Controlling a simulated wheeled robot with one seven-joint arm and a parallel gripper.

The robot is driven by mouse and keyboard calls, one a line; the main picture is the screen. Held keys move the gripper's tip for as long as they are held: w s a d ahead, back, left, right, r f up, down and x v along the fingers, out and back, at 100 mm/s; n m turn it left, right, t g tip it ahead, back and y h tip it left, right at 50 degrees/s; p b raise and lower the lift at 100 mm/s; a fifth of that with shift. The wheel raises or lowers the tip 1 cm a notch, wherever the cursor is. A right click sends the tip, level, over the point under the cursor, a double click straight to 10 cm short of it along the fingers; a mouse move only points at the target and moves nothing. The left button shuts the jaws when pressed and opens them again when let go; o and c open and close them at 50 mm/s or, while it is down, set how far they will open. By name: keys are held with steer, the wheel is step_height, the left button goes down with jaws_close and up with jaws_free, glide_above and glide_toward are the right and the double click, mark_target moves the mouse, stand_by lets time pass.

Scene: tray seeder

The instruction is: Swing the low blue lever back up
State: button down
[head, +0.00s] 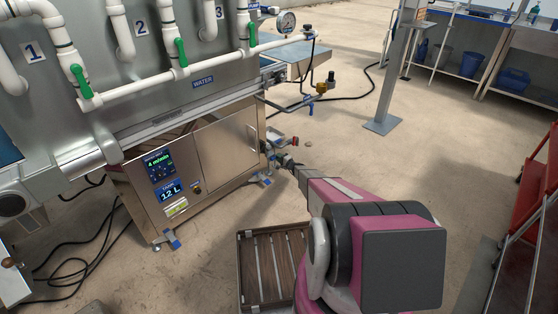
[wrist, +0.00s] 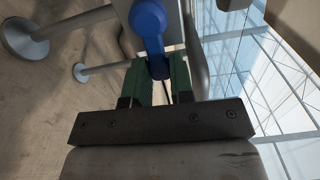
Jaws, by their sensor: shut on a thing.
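The blue lever (wrist: 148,22) shows at the top centre of the wrist view, with a rounded head and an arm reaching down toward me. My gripper (wrist: 157,70) has its two green-padded fingers closed on either side of the lever's lower end, which sits between them. In the head view my gripper (head: 288,163) is at the low pipe fittings (head: 271,155) by the right end of the steel cabinet. The lever cannot be made out clearly there, as the gripper and fittings cover it.
The steel cabinet (head: 226,145) with its displays stands just left of my gripper. A red-handled fitting (head: 294,141) is close behind it. A slatted tray (head: 243,262) lies on the floor below. A grey post (head: 392,80) stands at the back right; floor between is clear.

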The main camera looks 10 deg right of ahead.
steer(key=shift+r+n, duration=0.1)
steer(key=shift+n, duration=0.3)
steer(key=c, duration=1)
jaws_free()
steer(key=v, duration=1)
steer(key=shift+s+d, duration=0.2)
steer(key=shift+s, duration=0.15)
